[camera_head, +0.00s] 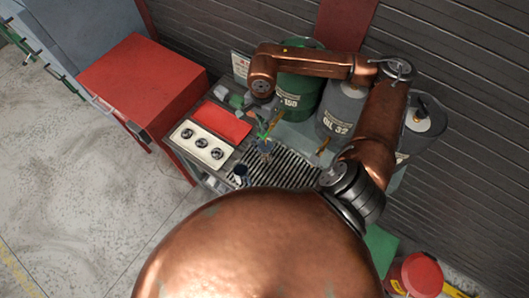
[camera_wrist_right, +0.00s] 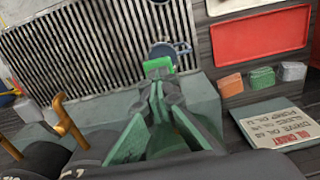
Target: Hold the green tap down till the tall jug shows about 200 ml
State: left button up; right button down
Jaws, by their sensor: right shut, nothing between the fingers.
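My right gripper (camera_head: 262,124) is shut and empty, low in front of the green drum (camera_head: 298,92). In the right wrist view its closed fingertips (camera_wrist_right: 157,90) point at the bright green tap handle (camera_wrist_right: 157,66); they overlap it in the picture, and I cannot tell whether they touch or press it. A jug (camera_head: 265,146) stands on the slatted grate below the tap; in the wrist view the jug's rim (camera_wrist_right: 168,49) shows partly behind the green handle. Its liquid level and markings cannot be read. My left gripper is not in view.
A grey oil drum (camera_head: 342,106) with a brass tap (camera_head: 322,146) stands right of the green drum. A small dark cup (camera_head: 241,171) is at the grate's front edge. The grate (camera_head: 285,170) is otherwise mostly clear.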

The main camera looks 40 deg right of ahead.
jog(key=shift+r, duration=0.1)
notch_tip(320, 180, up, 7)
jog(key=p, duration=0.2)
jog(key=shift+p, duration=0.35)
dwell(0.4)
